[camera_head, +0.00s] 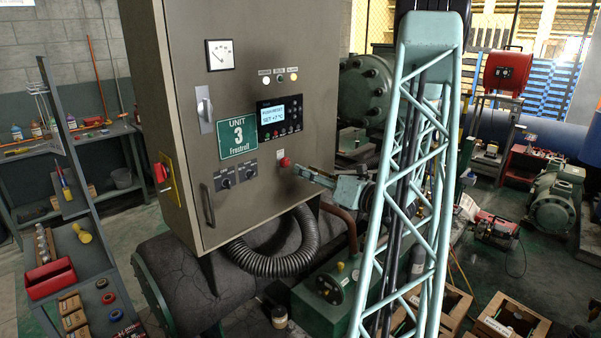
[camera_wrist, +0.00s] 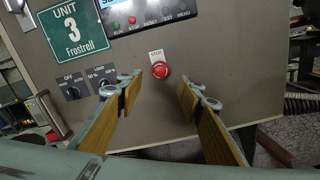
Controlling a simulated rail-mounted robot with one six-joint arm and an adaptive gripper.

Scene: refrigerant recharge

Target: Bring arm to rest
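My gripper (camera_wrist: 160,90) is open in the wrist view, with its two wood-coloured finger pads spread apart and nothing between them. The red stop button (camera_wrist: 160,70) on the control cabinet shows beyond the gap between the fingertips. In the head view my gripper (camera_head: 305,172) points left at the grey-brown cabinet (camera_head: 240,190), close to the red stop button (camera_head: 284,162). I cannot tell whether it touches the button or the panel. My light-green lattice arm stands at the right of centre and hides part of the scene behind it.
The cabinet carries a gauge (camera_head: 220,55), a lit display (camera_head: 280,116) and a green Unit 3 sign (camera_head: 237,138). A ribbed hose (camera_head: 275,262) hangs below it. A tool shelf (camera_head: 90,265) stands at left. Crates (camera_head: 510,325) and machines (camera_head: 553,203) stand at right.

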